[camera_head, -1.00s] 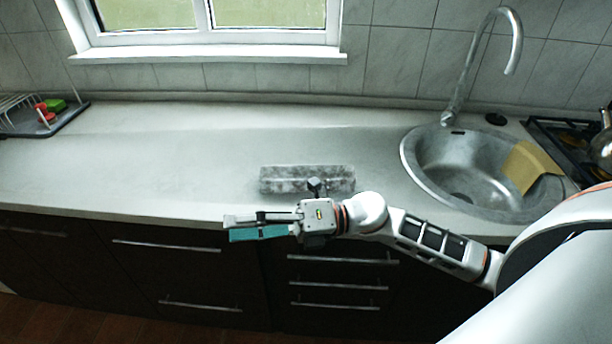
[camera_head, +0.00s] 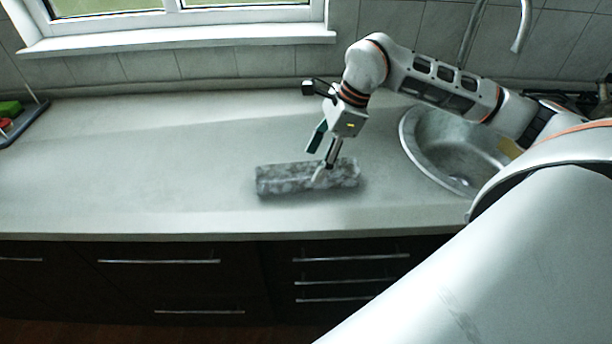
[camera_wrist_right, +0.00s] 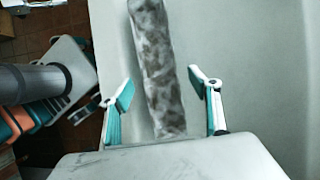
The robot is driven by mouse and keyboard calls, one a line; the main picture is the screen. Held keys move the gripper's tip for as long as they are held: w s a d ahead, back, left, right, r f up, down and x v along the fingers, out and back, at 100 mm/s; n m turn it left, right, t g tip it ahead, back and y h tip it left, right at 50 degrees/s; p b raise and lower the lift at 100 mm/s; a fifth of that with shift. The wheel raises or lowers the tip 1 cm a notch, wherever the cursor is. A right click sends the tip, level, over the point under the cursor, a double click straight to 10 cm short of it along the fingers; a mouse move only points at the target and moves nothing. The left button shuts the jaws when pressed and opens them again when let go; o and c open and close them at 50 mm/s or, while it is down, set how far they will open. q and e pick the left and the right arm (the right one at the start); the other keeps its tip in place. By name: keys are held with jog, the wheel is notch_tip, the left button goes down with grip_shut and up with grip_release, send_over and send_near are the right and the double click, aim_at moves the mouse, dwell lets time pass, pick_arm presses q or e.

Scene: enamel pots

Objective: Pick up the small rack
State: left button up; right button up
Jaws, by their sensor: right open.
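The small rack (camera_head: 285,180) is a long, low grey block with a mottled surface, lying flat on the counter near its front edge. It also shows in the right wrist view as a long mottled bar (camera_wrist_right: 157,60) running away from the gripper. My right gripper (camera_head: 318,162) points down over the right half of the rack, open. In the right wrist view its two teal fingers (camera_wrist_right: 162,88) are spread with the rack showing between them, and the near end of the rack is hidden by the gripper body. I cannot tell how high the fingertips are. My left gripper is not in view.
The pale counter (camera_head: 130,170) is clear to the left of the rack. A round metal sink (camera_head: 425,150) with a tap lies to the right, under my right arm. A dark tray (camera_head: 28,122) with red and green items stands at the far left.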

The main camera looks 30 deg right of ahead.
aim_at(308, 173)
jog(key=x, duration=0.5)
jog(key=shift+a+p, duration=0.15)
jog(key=shift+p, duration=0.15)
jog(key=c, duration=1.3)
jog(key=shift+r, duration=0.1)
